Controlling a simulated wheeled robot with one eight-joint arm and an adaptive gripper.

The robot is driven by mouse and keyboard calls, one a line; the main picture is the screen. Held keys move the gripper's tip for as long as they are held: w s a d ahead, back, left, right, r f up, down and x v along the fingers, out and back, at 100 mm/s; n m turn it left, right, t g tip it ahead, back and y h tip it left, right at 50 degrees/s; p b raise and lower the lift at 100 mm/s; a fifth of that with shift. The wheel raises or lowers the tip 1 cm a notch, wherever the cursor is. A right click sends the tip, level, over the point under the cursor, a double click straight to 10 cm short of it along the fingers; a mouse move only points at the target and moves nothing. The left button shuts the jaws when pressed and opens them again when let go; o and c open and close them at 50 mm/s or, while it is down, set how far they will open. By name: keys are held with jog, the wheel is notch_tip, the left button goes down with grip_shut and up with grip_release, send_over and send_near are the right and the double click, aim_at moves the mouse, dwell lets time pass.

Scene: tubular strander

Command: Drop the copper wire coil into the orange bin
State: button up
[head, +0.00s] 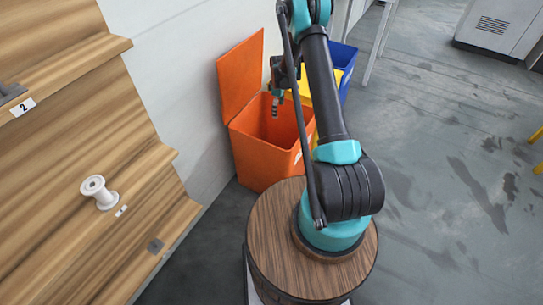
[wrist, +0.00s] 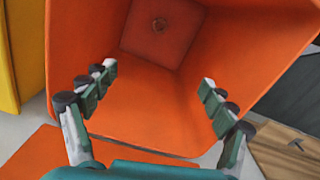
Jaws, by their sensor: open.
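The orange bin (head: 262,160) stands against the white wall with its lid (head: 242,78) raised. My gripper (head: 275,107) is over the bin's opening. In the wrist view my gripper (wrist: 157,77) is open, with its fingers apart and nothing between them. The orange bin (wrist: 150,110) fills most of that view, and I look down into it. The coil does not show in the head view, where the bin's front wall hides the floor.
A yellow bin (head: 305,85) and a blue bin (head: 345,60) stand beside the orange one. A stepped wooden shelf (head: 75,130) at the left holds a white spool (head: 97,190). A grey cabinet (head: 500,30) stands far right. The grey floor at right is mostly clear.

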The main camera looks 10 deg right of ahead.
notch_tip(320, 180, up, 9)
jog(key=shift+r, duration=0.2)
dwell(0.5)
